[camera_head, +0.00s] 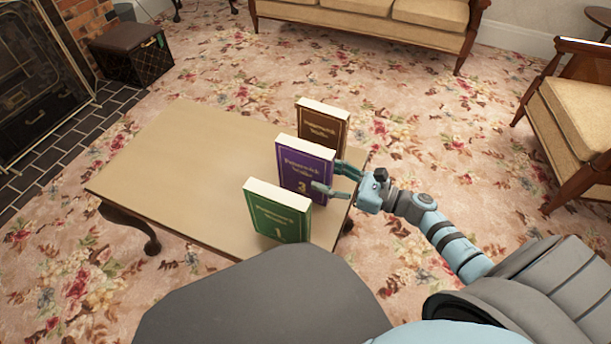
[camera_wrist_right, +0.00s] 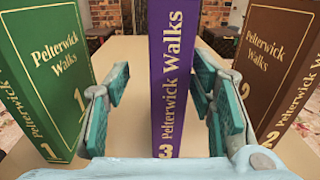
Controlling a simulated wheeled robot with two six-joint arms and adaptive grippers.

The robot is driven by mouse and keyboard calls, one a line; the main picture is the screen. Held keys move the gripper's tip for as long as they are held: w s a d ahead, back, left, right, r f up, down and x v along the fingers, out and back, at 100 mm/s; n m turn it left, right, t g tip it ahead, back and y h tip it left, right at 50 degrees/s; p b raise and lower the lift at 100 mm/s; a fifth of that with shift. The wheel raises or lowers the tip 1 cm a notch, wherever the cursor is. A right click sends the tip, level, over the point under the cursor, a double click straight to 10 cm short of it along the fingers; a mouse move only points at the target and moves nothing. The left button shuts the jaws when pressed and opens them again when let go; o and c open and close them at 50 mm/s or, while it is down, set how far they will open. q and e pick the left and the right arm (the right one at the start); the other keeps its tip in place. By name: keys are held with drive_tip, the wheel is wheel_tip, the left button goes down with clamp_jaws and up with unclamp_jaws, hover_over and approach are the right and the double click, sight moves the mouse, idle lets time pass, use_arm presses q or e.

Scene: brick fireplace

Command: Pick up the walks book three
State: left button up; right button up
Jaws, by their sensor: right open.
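The purple book (camera_head: 303,172), marked "Pelterwick Walks" and 3, stands upright on the low table between two other books. In the right wrist view the purple book (camera_wrist_right: 171,75) shows its spine, straight ahead. My right gripper (camera_head: 339,178) is open at the right side of the purple book, its fingers pointing at it. In the right wrist view the open fingers of my right gripper (camera_wrist_right: 165,105) lie to either side of the purple spine, with a gap visible on the left. I cannot tell whether the right finger touches it. My left gripper is not in view.
A green book (camera_head: 278,212) marked 1 stands nearer me; a brown book (camera_head: 322,127), marked 2 in the wrist view, stands behind. The left part of the wooden table (camera_head: 190,160) is bare. A sofa (camera_head: 370,22) and an armchair (camera_head: 578,115) stand beyond.

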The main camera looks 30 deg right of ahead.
sight(305, 164)
drive_tip(key=x, duration=0.4)
drive_tip(key=b+x, duration=0.1)
drive_tip(key=x, duration=0.1)
drive_tip(key=shift+w+d+r, duration=0.15)
drive_tip(key=shift+w, duration=0.35)
clamp_jaws()
